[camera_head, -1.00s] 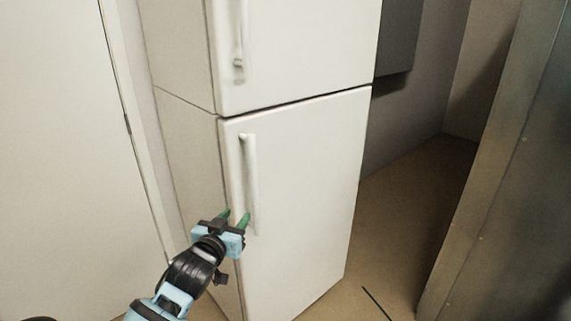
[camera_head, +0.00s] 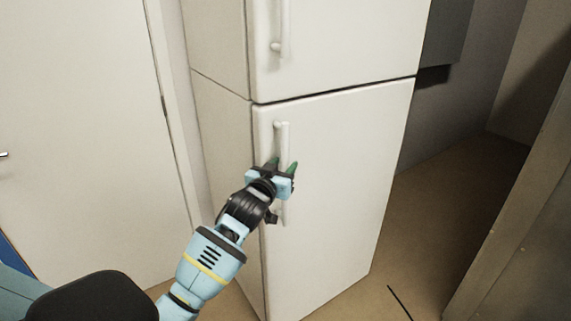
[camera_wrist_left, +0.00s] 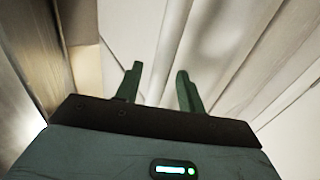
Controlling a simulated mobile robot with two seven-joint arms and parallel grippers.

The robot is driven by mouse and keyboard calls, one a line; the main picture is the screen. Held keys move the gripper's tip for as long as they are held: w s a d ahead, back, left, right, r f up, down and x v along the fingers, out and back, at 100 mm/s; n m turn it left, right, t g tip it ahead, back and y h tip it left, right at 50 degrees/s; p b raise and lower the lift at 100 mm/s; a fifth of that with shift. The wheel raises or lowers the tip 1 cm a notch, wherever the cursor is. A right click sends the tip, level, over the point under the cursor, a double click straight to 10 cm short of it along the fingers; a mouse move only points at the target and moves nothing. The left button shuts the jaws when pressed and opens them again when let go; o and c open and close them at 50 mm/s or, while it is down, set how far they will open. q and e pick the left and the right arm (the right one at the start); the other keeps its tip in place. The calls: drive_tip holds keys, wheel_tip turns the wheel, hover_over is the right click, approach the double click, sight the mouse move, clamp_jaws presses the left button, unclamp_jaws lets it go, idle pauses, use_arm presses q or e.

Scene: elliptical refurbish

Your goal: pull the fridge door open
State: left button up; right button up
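The white fridge has an upper door (camera_head: 350,45) and a lower door (camera_head: 345,170), both shut. Each has a vertical white handle on its left side, the upper handle (camera_head: 284,25) and the lower handle (camera_head: 283,138). My left gripper (camera_head: 282,164) is at the middle of the lower handle, its green fingers apart on either side of the bar. In the left wrist view the fingers (camera_wrist_left: 159,80) are spread, with a pale bar-like strip running between and beyond them. I cannot tell whether they touch the handle. My right gripper is not in view.
A white room door (camera_head: 80,120) with its frame stands left of the fridge. A grey-brown panel (camera_head: 520,230) stands at the right. Bare brown floor (camera_head: 430,200) lies between the fridge and that panel.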

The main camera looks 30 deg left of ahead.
use_arm(q)
drive_tip(key=shift+w+a, duration=0.2)
drive_tip(key=shift+w, duration=0.8)
drive_tip(key=shift+c, duration=0.5)
clamp_jaws()
